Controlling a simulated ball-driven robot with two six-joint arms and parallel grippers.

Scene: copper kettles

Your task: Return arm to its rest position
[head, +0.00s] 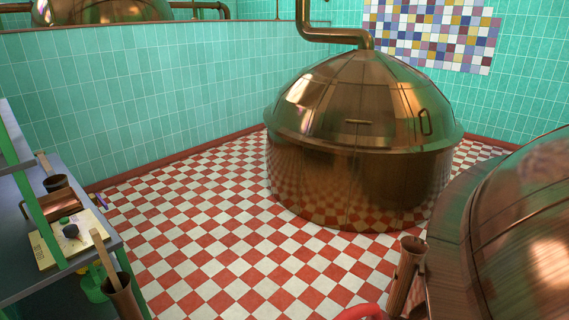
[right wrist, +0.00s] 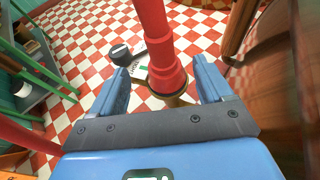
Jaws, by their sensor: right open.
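My right gripper (right wrist: 163,75) shows in the right wrist view with its two blue fingers wide apart. A red rod-like part (right wrist: 155,35) with a thicker collar shows between the fingers in the picture. I cannot tell how far it is from them, and the fingers are not closed on it. In the head view a red curved piece (head: 360,312) shows at the bottom edge; I cannot tell what it belongs to. My left gripper is in neither view.
A large copper kettle (head: 365,110) stands on the red and white checkered floor (head: 200,240). A second kettle (head: 530,220) fills the right, with a copper cylinder (head: 408,262) beside it. A workbench (head: 20,265) with a board (head: 48,248) and dark cups stands left. The floor between is open.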

